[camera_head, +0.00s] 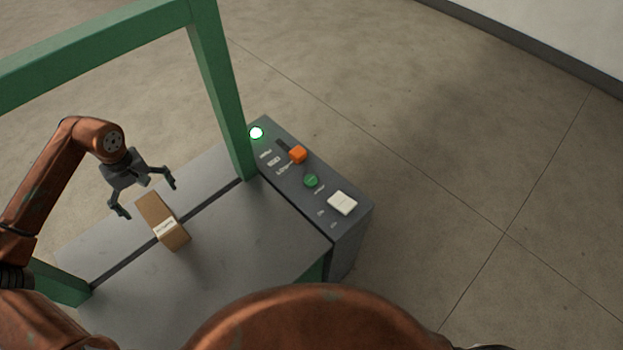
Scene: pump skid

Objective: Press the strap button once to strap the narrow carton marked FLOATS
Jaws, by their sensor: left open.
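The narrow brown carton (154,209) lies on the grey table (240,240) of the strapping machine, across the dark slot. It bears a white label whose print is too small to read. My left gripper (147,198) is open and empty, its two fingers spread above or beside the carton's far end; I cannot tell whether they touch it. A control panel (355,222) at the table's right has a round green button (310,181), an orange knob (298,154) and a white square rocker or button (342,203). The panel lettering is too small to read. My right gripper is out of view.
A green arch frame (218,90) rises over the table, with one post between the carton and the panel. A lamp (257,133) glows green-white at the panel's far end. Open concrete floor lies to the right.

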